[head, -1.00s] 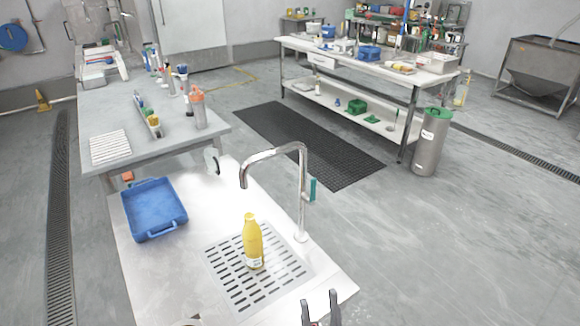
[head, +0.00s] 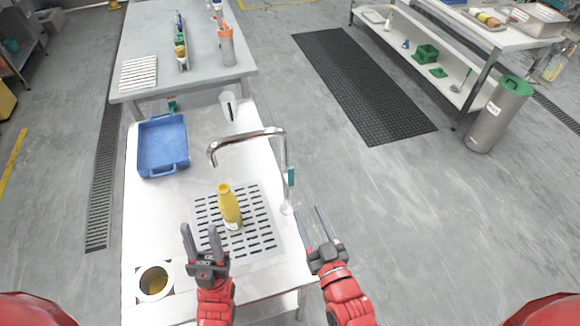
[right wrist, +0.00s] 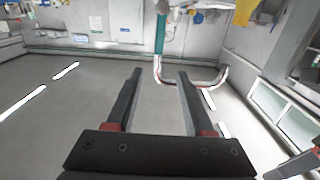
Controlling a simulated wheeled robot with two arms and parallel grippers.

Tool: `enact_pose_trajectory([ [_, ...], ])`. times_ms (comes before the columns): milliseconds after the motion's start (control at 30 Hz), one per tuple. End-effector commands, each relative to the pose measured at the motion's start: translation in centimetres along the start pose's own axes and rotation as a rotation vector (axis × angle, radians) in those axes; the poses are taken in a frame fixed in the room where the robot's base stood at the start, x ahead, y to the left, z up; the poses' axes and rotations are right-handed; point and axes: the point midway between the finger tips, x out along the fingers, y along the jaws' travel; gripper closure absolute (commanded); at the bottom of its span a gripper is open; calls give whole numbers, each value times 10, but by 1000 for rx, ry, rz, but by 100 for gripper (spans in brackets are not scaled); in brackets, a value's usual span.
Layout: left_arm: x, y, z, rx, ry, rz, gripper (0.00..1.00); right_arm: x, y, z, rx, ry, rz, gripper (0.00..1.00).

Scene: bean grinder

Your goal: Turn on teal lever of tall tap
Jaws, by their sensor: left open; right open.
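The tall chrome tap (head: 248,136) stands at the right edge of the white sink counter, its spout arching to the left. Its teal lever (head: 291,176) is a small upright bar on the right side of the post; it also shows at the top of the right wrist view (right wrist: 160,32). My right gripper (head: 309,224) is open and empty, below and to the right of the lever in the head view, apart from it. In the right wrist view, the lever lies beyond the gap between my fingertips (right wrist: 160,74). My left gripper (head: 202,236) is open and empty over the counter's front.
A yellow bottle (head: 229,207) stands on the slotted drain (head: 262,236). A blue tray (head: 163,146) lies at the counter's left, and a round opening (head: 154,281) is at front left. A clear cup (head: 228,105) stands behind the tap.

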Motion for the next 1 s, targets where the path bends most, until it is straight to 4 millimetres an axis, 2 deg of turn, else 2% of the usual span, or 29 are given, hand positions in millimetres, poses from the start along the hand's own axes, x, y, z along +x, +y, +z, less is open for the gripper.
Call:
enact_pose_trajectory([
  [133,11,0,-2,0,1,0,56,30,1,-6,-2,8,2,48],
  [600,43,-2,-7,0,0,0,56,119,1,-5,-1,4,3,48],
  [800,50,-2,-8,0,0,0,56,140,1,-2,0,2,2,48],
  [1000,51,-2,-9,0,0,0,56,147,1,-2,0,5,2,48],
])
